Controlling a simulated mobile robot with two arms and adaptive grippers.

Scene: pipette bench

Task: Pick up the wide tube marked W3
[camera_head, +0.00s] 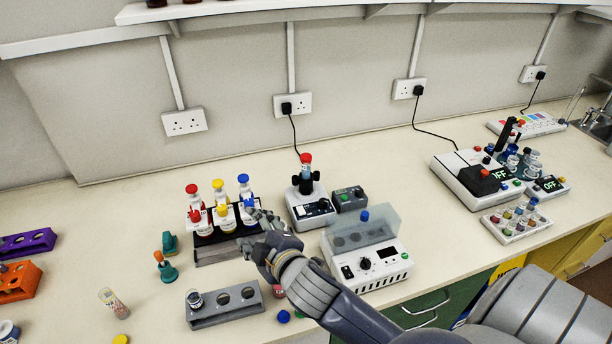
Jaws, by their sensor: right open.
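My right gripper (262,222) is open at the right end of the rack, close to the blue-capped tube. It hides part of that end, and I cannot tell whether it touches the tube. My left gripper is out of view.
A grey rack (238,318) with one tube stands in front. A mixer with a red-capped tube (312,210) and a white device with a clear lid (372,268) stand to the right.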

